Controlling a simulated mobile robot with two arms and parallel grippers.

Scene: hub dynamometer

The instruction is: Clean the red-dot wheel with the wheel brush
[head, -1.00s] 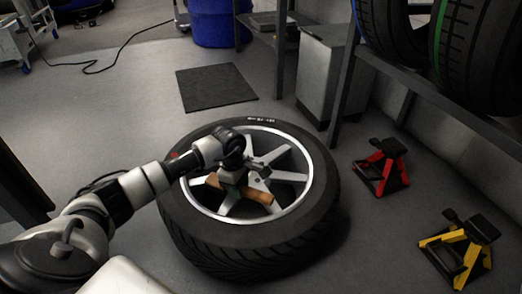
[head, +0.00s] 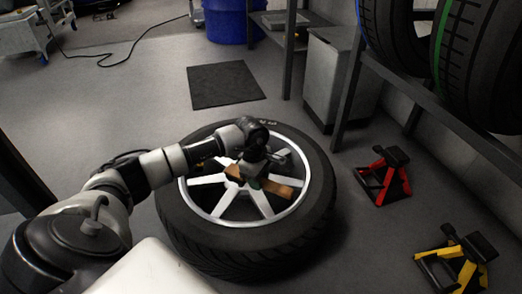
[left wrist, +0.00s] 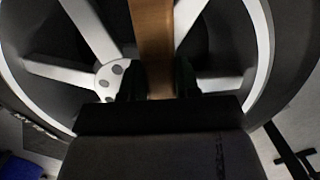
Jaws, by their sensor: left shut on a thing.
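The wheel (head: 228,208), a black tyre on a silver spoked rim, lies flat on the floor in the head view. Its spokes and hub also show in the left wrist view (left wrist: 112,75). I cannot make out a red dot on it now. My left gripper (head: 254,172) is over the rim and shut on the wheel brush (head: 278,188), whose wooden body shows on both sides of the jaws. In the left wrist view the brush (left wrist: 154,40) runs between the fingers (left wrist: 157,82). The bristles are hidden, so contact with the rim cannot be told. My right gripper is out of view.
A red stand (head: 384,178) and a yellow stand (head: 456,262) are on the floor to the right. A rack (head: 385,75) holds tyres (head: 488,60) above. A dark mat (head: 224,84) and a blue bin (head: 226,22) are behind.

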